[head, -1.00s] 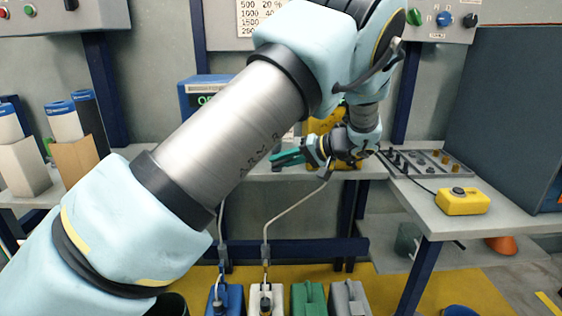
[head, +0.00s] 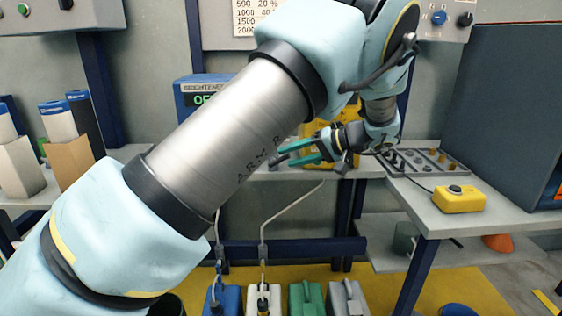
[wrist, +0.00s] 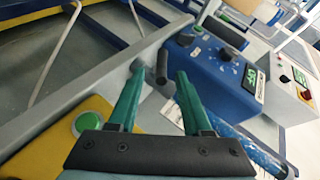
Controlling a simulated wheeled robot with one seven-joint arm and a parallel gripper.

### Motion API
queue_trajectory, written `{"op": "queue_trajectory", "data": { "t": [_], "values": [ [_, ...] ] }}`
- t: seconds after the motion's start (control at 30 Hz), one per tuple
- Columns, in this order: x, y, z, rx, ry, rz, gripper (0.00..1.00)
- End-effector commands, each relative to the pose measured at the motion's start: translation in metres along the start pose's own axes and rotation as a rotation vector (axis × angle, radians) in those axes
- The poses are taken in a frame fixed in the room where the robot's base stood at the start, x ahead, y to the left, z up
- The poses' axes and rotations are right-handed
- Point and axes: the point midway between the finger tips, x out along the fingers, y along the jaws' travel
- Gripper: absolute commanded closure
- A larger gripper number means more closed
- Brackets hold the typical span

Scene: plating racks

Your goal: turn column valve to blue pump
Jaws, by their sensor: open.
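My gripper shows in the head view (head: 281,156) at the back bench, with its two teal fingers spread. In the wrist view my gripper (wrist: 160,76) is open. A dark grey lever (wrist: 162,64), which looks like the column valve's handle, stands between and just past the fingertips, with no clear contact. A round grey part is at its left. The blue pump box (wrist: 215,72), with a black knob and green display, lies beyond the fingers to the right. The blue box also shows in the head view (head: 186,102), partly behind my arm. The lever is not distinguishable there.
A yellow box with a green button (wrist: 87,122) sits close to the left finger. A white box (wrist: 290,95) stands right of the blue pump. A yellow pendant (head: 459,199) lies on the right bench by a grey rack (head: 432,160). Several jugs stand below.

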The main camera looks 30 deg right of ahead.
Motion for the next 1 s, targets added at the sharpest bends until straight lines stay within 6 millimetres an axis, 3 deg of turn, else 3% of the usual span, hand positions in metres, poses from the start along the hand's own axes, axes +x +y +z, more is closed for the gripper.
{"op": "queue_trajectory", "data": {
  "t": [0.1, 0.33, 1.0],
  "values": [
    [-0.024, 0.002, 0.0, -0.001, 0.004, 0.003, 0.51],
    [-0.054, 0.001, 0.0, -0.001, 0.001, 0.002, 0.51],
    [-0.06, 0.0, 0.0, 0.001, 0.0, 0.001, 0.51]
  ]
}}
